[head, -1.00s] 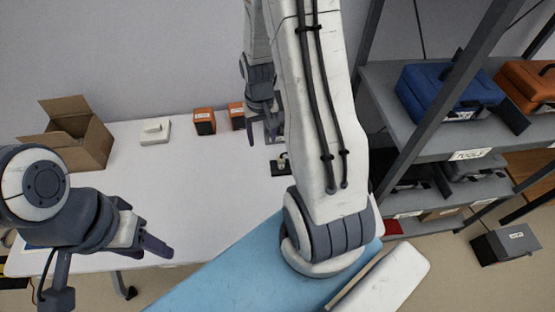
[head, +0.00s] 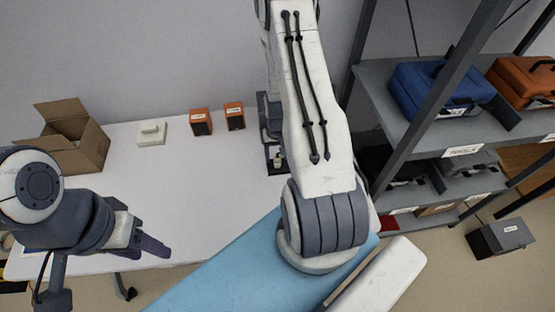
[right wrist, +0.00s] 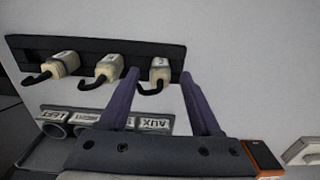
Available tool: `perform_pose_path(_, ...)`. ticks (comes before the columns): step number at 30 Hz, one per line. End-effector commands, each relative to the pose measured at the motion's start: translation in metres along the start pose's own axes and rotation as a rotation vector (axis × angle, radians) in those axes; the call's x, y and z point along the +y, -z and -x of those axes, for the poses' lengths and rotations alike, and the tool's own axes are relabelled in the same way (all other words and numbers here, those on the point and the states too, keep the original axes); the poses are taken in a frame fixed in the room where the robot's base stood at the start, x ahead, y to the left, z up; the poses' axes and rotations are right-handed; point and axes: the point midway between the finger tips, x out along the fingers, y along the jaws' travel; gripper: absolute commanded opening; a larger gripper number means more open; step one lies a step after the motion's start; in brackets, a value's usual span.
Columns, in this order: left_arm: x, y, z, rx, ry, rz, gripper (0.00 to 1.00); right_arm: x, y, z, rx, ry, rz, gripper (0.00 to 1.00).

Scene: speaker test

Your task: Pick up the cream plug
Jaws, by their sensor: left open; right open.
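In the right wrist view, three cream plugs with black cables sit in a row on a black rack: one on the left (right wrist: 64,64), one in the middle (right wrist: 109,68) and one on the right (right wrist: 159,69). Each has a small label I cannot read clearly. My right gripper (right wrist: 158,74) is open, its purple fingers on either side of the right plug; I cannot tell whether they touch it. In the head view, one cream plug (head: 278,159) shows and my right arm hides the others. My left gripper (head: 152,246) is open and empty over the table's front-left.
A grey block (right wrist: 60,130) with labelled round sockets, one reading AUX, lies near the rack. The white table (head: 200,185) holds an open cardboard box (head: 78,147), a white device (head: 152,132) and two orange speakers (head: 201,122) (head: 235,115). A grey shelf (head: 385,85) stands right.

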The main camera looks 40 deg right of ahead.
Motion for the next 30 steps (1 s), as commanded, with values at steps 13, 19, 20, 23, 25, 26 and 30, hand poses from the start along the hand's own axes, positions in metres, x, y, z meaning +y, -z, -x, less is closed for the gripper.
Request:
perform_pose_path(13,0.0002,0.0001,0.0022,0.0,0.0,0.0,0.5,0.0001,-0.0001,-0.015,0.001,0.0,0.0,0.49)
perform_pose_path(19,0.0002,0.0001,0.0022,0.0,0.0,0.0,0.5,0.0001,-0.0002,-0.0148,0.0,0.0,0.0,0.0)
perform_pose_path(20,0.0002,0.0001,0.0022,0.0,0.0,0.0,0.5,0.0001,-0.0002,-0.0147,0.0,0.0,0.0,0.0)
perform_pose_path(23,0.0002,0.0001,0.0022,0.0,0.0,0.0,0.5,0.0001,-0.0002,-0.0147,0.0,0.0,0.0,0.0)
perform_pose_path(25,0.0002,0.0001,0.0022,0.0,0.0,0.0,0.5,0.0001,-0.0002,-0.0146,0.0,0.0,0.0,0.0)
perform_pose_path(26,0.0002,0.0001,0.0021,0.0,0.0,0.0,0.5,0.0001,-0.0001,-0.0144,0.0,0.0,0.0,0.0)
perform_pose_path(30,0.0001,0.0,0.0008,0.0,0.0,0.0,0.5,0.0,0.0004,-0.0102,0.001,0.0,0.0,0.0)
